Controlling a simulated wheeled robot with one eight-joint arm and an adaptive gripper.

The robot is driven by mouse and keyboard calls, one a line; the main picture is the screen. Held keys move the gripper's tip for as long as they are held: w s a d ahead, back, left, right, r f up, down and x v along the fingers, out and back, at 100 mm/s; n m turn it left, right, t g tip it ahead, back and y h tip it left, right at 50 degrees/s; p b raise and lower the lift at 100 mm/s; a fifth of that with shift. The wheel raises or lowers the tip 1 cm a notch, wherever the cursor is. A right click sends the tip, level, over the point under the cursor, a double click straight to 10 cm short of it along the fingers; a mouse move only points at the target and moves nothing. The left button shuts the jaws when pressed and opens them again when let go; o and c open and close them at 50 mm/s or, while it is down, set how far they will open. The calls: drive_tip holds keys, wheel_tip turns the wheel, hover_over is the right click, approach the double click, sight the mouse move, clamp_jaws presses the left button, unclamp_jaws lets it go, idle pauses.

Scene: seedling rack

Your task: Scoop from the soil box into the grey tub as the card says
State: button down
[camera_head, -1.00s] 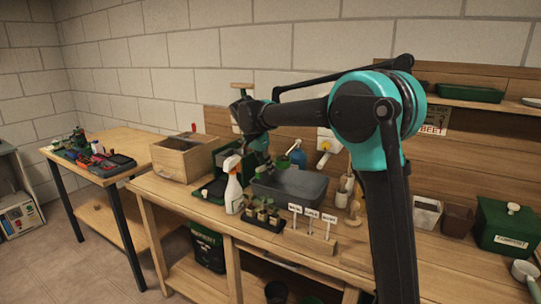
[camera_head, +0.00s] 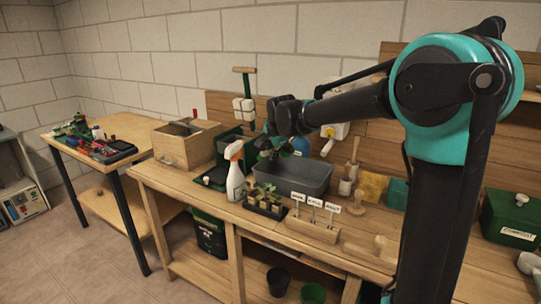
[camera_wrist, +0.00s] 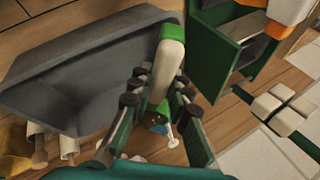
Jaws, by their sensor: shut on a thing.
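My gripper (camera_head: 272,146) is held above the left end of the grey tub (camera_head: 318,180). In the wrist view my gripper (camera_wrist: 157,92) is shut on the cream handle of a green scoop (camera_wrist: 171,54), and the grey tub (camera_wrist: 60,75) lies beside and below it. What the scoop carries cannot be made out. The wooden box (camera_head: 183,160), apparently the soil box, stands at the left end of the bench; its contents are barely visible. No card can be read; my arm covers part of the back wall.
A white spray bottle (camera_head: 235,182) and a seedling tray (camera_head: 265,208) stand in front of the tub. A label stand (camera_head: 312,231) is at the front right. A green stand (camera_head: 215,178) is between box and tub. A green compost bin (camera_head: 510,220) is far right.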

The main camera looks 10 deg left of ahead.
drive_tip(key=m+t+y, duration=0.1)
drive_tip(key=d+t+y, duration=0.1)
drive_tip(key=shift+s+r+m+y, duration=0.1)
drive_tip(key=shift+r+m+y, duration=0.25)
drive_tip(key=shift+m+y, duration=0.05)
drive_tip(key=m+t+y, duration=0.1)
drive_tip(key=d+r+m+t+y, duration=0.1)
drive_tip(key=t, duration=0.1)
drive_tip(key=shift+a, duration=0.1)
idle(0.6)
drive_tip(key=shift+a+f+n+g+h, duration=0.2)
drive_tip(key=shift+a+n+g+h, duration=0.3)
drive_tip(key=shift+g, duration=0.4)
drive_tip(key=n+g+h, duration=0.1)
drive_tip(key=a+n+g+h, duration=0.1)
drive_tip(key=shift+f+h, duration=0.3)
drive_tip(key=shift+f, duration=0.05)
drive_tip(key=g+h, duration=0.1)
drive_tip(key=n+h, duration=0.1)
drive_tip(key=g+h, duration=0.1)
drive_tip(key=h, duration=0.1)
drive_tip(key=shift+a+n+g, duration=0.25)
drive_tip(key=shift+n+g, duration=0.05)
drive_tip(key=shift+n, duration=0.1)
drive_tip(key=shift+r+n+g+h, duration=0.1)
drive_tip(key=shift+n+g+h, duration=0.3)
drive_tip(key=shift+g+h, duration=0.55)
drive_tip(key=shift+t+h, duration=0.35)
